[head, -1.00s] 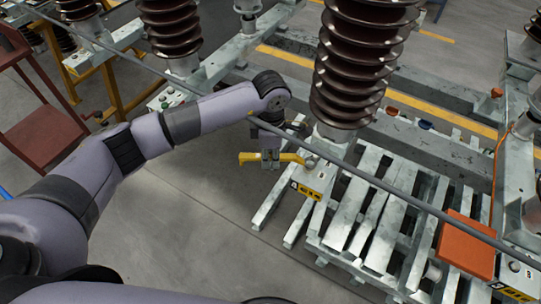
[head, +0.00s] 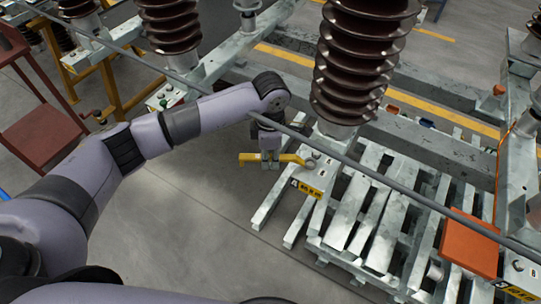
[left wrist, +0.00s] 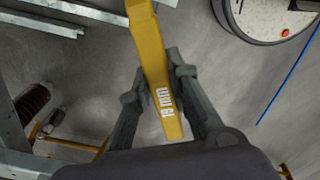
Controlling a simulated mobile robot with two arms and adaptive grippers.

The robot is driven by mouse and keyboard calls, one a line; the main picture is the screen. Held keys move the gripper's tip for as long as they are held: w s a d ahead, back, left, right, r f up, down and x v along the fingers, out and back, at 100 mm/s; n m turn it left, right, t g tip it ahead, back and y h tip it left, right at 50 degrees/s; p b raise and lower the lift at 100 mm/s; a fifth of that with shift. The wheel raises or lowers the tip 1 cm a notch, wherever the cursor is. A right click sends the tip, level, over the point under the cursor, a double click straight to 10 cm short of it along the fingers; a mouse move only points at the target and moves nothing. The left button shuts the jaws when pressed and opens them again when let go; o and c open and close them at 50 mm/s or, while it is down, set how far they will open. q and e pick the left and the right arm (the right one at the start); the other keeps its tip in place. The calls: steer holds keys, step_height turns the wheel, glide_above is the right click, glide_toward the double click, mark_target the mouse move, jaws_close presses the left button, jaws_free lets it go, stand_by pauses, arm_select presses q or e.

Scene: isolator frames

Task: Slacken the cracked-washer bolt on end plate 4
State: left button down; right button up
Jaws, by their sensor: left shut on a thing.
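My left gripper (head: 270,161) is shut on a yellow wrench (head: 248,158) beside the left end of the end plate marked 4. The wrench lies crosswise in the jaws, and its right end reaches to the bolt head (head: 311,163) on that plate. I cannot tell whether the wrench is seated on the bolt or just beside it. The plate carries a yellow number label (head: 307,190). In the left wrist view the wrench (left wrist: 152,60) reads 19 mm and sits between both fingers; its far end leaves the frame. The washer is too small to judge. My right gripper is not in view.
A brown ribbed insulator (head: 360,65) stands just behind the plate. Floor left of the frame is clear.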

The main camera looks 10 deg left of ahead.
arm_select(q)
steer(key=shift+f, duration=0.3)
stand_by(0.4)
steer(key=s+d+n+p, duration=0.2)
steer(key=s+d+n, duration=0.5)
steer(key=n, duration=0.5)
steer(key=shift+s+d+p, duration=0.15)
steer(key=shift+s+p, duration=0.15)
steer(key=shift+s, duration=0.15)
steer(key=shift+r, duration=0.1)
step_height(320, 180, up, 7)
steer(key=p, duration=0.4)
stand_by(0.4)
